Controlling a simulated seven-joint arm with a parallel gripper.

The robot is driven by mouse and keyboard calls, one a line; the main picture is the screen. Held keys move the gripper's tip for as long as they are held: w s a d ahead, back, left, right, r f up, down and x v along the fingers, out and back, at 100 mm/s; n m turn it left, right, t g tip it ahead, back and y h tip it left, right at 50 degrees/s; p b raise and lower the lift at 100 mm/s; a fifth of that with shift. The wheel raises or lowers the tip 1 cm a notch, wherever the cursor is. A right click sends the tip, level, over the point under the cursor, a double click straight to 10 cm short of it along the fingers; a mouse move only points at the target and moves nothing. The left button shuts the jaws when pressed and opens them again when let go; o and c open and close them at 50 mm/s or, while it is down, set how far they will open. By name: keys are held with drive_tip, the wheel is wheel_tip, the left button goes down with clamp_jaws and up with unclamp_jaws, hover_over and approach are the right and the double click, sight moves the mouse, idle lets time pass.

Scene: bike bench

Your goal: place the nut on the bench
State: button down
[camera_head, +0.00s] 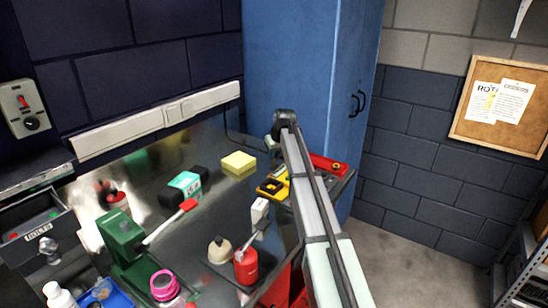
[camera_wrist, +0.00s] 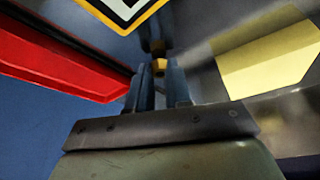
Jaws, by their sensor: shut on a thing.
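In the wrist view, my gripper (camera_wrist: 158,72) is shut on a small brass-coloured nut (camera_wrist: 159,66), held between the fingertips. The nut is partly hidden by the fingers, and I cannot tell how high it is above the bench. In the head view, my gripper (camera_head: 273,144) is at the back of the metal bench (camera_head: 205,222), behind the yellow-and-black item and near the blue cabinet. My arm hides part of that area, and the nut cannot be made out there.
A yellow block (camera_head: 238,163) lies left of my gripper. A red bar-shaped tool (camera_head: 328,166) lies right of my arm, and a yellow-and-black item (camera_head: 272,187) lies in front.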

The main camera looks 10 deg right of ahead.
drive_tip(key=shift+f, duration=0.25)
drive_tip(key=shift+f, duration=0.1)
drive_tip(key=c, duration=1)
unclamp_jaws()
drive_tip(key=shift+c, duration=0.2)
drive_tip(key=v, duration=1.2)
